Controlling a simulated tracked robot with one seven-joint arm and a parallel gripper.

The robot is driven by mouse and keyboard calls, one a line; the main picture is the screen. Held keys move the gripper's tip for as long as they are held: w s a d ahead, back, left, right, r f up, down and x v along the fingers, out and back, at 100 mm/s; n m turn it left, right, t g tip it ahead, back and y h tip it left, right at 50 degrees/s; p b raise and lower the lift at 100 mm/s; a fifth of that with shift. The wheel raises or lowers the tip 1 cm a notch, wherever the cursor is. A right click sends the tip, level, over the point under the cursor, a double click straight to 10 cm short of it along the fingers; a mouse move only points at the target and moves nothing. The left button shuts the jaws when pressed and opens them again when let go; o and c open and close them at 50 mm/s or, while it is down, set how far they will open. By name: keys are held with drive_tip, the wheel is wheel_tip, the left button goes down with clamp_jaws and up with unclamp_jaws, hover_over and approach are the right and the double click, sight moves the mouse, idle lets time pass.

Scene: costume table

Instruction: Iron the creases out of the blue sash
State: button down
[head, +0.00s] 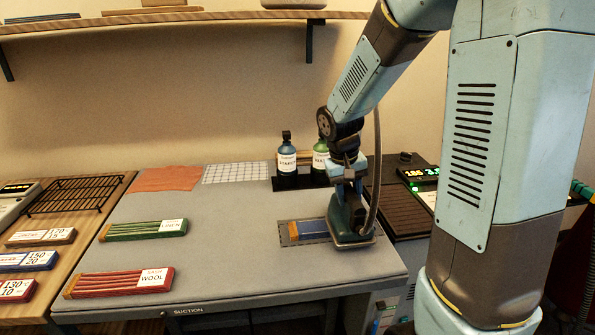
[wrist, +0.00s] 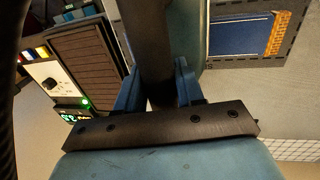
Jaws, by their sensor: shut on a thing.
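The blue sash (head: 307,229) lies flat in a dark marked rectangle on the grey ironing board (head: 225,245). In the wrist view, the sash (wrist: 238,36) shows an orange fringe at one end. The dark teal iron (head: 352,232) stands over the right end of the sash and hides that part. I cannot tell whether its sole touches the cloth. My gripper (head: 347,178) is shut on the iron's handle. In the wrist view, my gripper (wrist: 157,90) has blue fingers on both sides of the dark handle. Creases are too small to make out.
A green sash (head: 140,230) tagged linen and a red sash (head: 115,284) tagged wool lie left. Two bottles, blue (head: 286,158) and green (head: 320,155), stand behind the iron. A control box (head: 415,172) with a lit display and a ribbed rest (head: 403,208) are at right. Setting cards (head: 28,261) lie far left.

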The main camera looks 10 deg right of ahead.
drive_tip(key=shift+r, duration=4)
drive_tip(key=shift+d, duration=0.1)
